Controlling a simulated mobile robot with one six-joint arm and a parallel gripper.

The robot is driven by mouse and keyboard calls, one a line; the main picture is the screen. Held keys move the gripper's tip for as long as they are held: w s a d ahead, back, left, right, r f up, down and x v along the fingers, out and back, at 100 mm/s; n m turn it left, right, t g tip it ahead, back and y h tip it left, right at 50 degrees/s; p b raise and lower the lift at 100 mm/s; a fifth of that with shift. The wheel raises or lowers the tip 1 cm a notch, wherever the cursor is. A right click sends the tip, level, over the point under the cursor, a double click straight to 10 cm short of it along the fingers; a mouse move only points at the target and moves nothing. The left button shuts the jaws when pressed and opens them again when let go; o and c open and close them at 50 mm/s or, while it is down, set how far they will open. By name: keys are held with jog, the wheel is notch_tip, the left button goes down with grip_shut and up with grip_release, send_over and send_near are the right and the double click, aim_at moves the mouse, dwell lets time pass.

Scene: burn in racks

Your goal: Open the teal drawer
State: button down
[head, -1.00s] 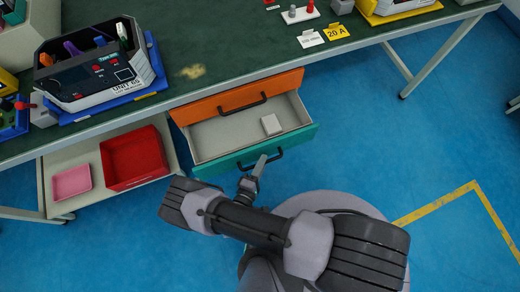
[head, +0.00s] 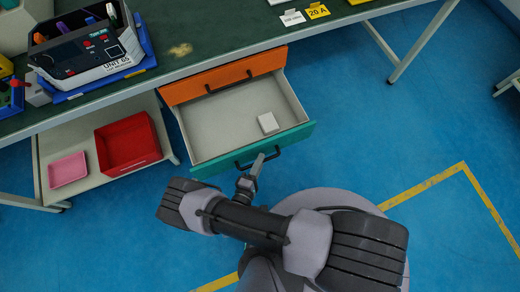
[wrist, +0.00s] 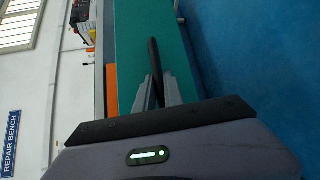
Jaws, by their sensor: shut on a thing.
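The teal drawer (head: 207,170) is pulled out from under the green bench, below the orange drawer (head: 222,82). Its pale inside shows, with a small white block (head: 268,123) lying towards the front right. Its dark bar handle (head: 243,165) is on the teal front. My gripper (head: 259,161) is at this handle. In the wrist view my gripper (wrist: 157,92) is shut on the dark handle (wrist: 154,62), with the teal front (wrist: 140,40) just beyond the fingers.
The green bench top (head: 215,30) is above and behind the drawer. A red bin (head: 128,143) and a pink tray (head: 67,169) sit on a low shelf at left. Blue floor (head: 400,130) is clear to the right.

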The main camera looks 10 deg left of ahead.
jog(key=shift+a, duration=0.1)
jog(key=c, duration=1.7)
grip_release()
jog(key=p+v, duration=0.3)
jog(key=v, duration=1.4)
jog(key=shift+s+r, duration=0.15)
jog(key=shift+s, duration=0.1)
